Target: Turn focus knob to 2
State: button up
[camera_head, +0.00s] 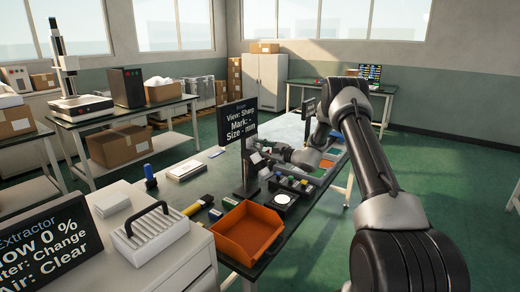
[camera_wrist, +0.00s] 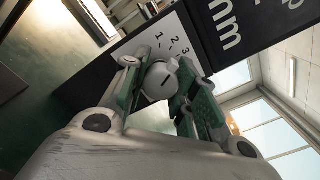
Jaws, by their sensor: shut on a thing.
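The focus knob (camera_wrist: 158,88) is a round grey knob with a short dark line on its face, in the middle of the wrist view. It sits by a white dial plate (camera_wrist: 189,62) printed 1, 2 and 3. I cannot tell which number the line points to. My gripper (camera_wrist: 162,98) has one finger on each side of the knob and is shut on it. In the head view my gripper (camera_head: 268,156) is beside the scope's dark stand, and the knob is hidden. The scope screen (camera_head: 237,119) reads "View: Sharp", "Mark: -", "Size - mm".
An orange tray (camera_head: 247,232) stands at the near end of the bench. A yellow-handled tool (camera_head: 197,205), a blue-capped bottle (camera_head: 150,177) and a white box (camera_head: 185,170) lie left of the scope. A white rack (camera_head: 150,234) and the Extractor screen (camera_head: 42,240) are at lower left.

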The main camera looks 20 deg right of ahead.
jog(key=shift+f+n, duration=0.1)
jog(key=shift+n, duration=0.2)
jog(key=o, duration=1.1)
jog(key=shift+c, duration=0.2)
jog(key=v, duration=1.2)
